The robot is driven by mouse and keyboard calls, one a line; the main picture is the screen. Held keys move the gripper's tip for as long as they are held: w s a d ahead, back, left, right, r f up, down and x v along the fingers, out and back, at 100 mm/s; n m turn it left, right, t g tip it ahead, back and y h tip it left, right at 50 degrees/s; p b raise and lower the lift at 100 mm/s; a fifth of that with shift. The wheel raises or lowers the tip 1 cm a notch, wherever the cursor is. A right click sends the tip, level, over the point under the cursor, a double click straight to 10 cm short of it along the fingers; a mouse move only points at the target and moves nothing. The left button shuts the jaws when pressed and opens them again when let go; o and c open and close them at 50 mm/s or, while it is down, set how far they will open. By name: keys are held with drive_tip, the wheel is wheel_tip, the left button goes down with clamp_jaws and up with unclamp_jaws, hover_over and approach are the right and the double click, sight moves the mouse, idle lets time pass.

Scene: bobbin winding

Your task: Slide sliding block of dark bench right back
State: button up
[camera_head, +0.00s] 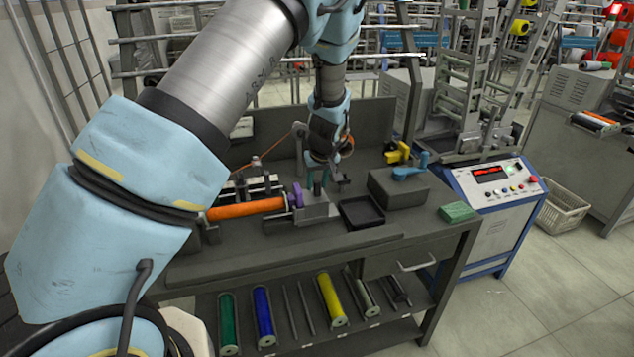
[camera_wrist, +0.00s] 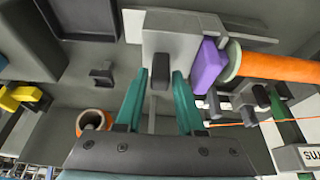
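The grey sliding block (camera_head: 316,209) sits on the dark bench (camera_head: 385,238). In the wrist view the block (camera_wrist: 181,32) has a small dark upright handle (camera_wrist: 159,78). A purple piece (camera_head: 297,195) is on its left side and appears against the end of an orange bobbin (camera_head: 246,209). My gripper (camera_head: 320,181) is down at the block. In the wrist view its teal fingers (camera_wrist: 160,76) stand apart, one on each side of the handle, with a narrow gap visible on both sides. The block's base is partly hidden.
A black tray (camera_head: 361,213), a dark box (camera_head: 398,188) with a blue clamp (camera_head: 409,167), and a green block (camera_head: 457,211) lie to the right. A small orange spool (camera_wrist: 93,121) stands near my gripper. An orange thread (camera_head: 275,146) runs behind. Coloured rolls lie on the lower shelf.

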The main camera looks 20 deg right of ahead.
clamp_jaws()
idle(1.0)
